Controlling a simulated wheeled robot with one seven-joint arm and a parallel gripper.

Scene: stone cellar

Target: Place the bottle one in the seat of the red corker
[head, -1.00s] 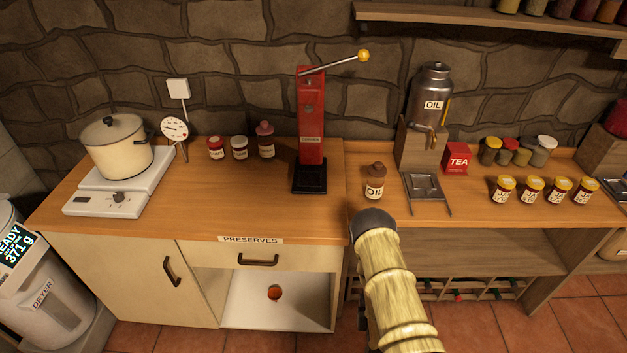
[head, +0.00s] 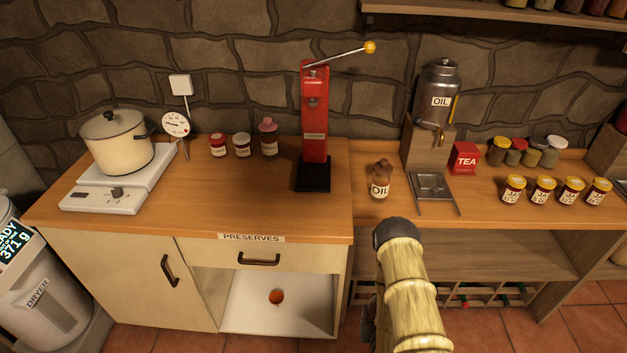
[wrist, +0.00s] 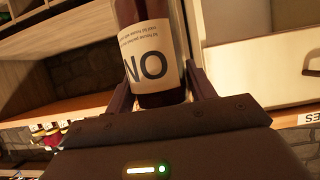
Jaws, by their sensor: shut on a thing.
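The red corker (head: 315,120) stands upright on the wooden counter, left of the gap between the counters. Its lever is raised to the right and ends in a yellow ball. Its black base (head: 313,177) looks empty. In the wrist view my gripper (wrist: 162,84) is shut on a dark bottle (wrist: 148,98). The bottle's pale label shows large letters that look like an upside-down "ON", partly cut off. The bottle's far end is out of view. In the head view my arm is low, in front of the counter, and hides the gripper and bottle.
A brown OIL bottle (head: 381,180) stands right of the corker, beside the metal stand (head: 433,186) and steel oil can (head: 438,90). Small jars (head: 242,146) stand left of the corker. A pot (head: 117,142) sits farther left. Counter in front of the jars is clear.

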